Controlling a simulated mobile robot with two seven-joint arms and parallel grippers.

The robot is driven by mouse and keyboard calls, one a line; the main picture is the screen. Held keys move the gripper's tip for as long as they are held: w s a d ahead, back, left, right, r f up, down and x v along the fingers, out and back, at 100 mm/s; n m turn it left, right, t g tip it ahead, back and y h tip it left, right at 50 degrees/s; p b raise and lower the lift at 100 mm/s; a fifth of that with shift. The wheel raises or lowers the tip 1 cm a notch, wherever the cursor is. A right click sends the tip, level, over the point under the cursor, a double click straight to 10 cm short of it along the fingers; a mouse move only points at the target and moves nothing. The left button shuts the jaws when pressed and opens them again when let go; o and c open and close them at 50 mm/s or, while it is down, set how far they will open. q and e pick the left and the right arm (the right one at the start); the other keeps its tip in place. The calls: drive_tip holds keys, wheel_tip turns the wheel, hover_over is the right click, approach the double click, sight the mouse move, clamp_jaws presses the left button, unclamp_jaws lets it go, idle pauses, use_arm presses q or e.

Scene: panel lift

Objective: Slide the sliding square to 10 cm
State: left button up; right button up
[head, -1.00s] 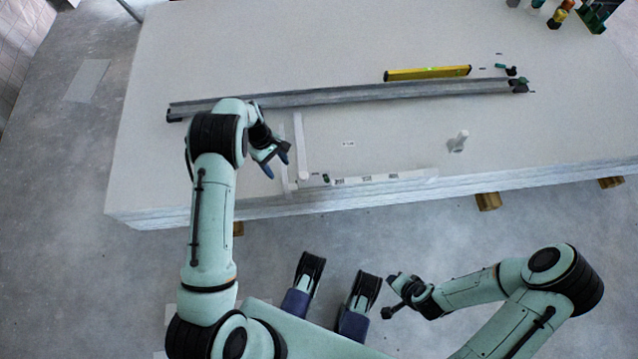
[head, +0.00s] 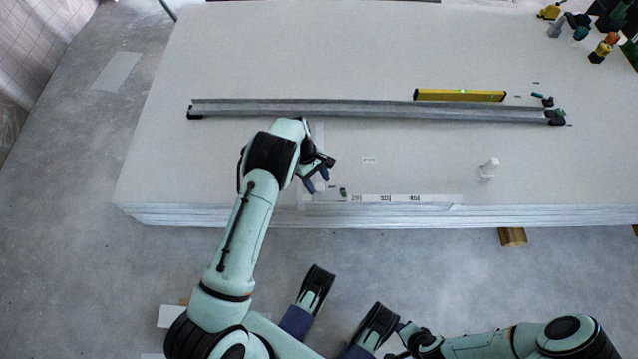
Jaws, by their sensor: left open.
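The sliding square (head: 318,132) is a pale, thin T-shaped piece on the white board near its front edge. My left arm hides much of it, and a small pale knob shows at its lower end. A white scale strip (head: 440,199) with dark number labels lies along the front edge, to the right of the square. My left gripper (head: 317,181) is open, its blue-tipped fingers close to the knob; I cannot tell whether they touch it. My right gripper (head: 400,341) is low in the view, away from the board, partly cut off, and its jaws are unclear.
A long grey rail (head: 370,109) lies across the board behind the square. A yellow level (head: 460,95) lies behind it. A white upright peg (head: 489,168) stands at the right. A small dark green item (head: 343,192) sits by the strip's left end.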

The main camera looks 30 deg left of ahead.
use_arm(q)
drive_tip(key=shift+x, duration=0.8)
use_arm(e)
drive_tip(key=shift+s+f, duration=0.2)
drive_tip(key=shift+s, duration=0.15)
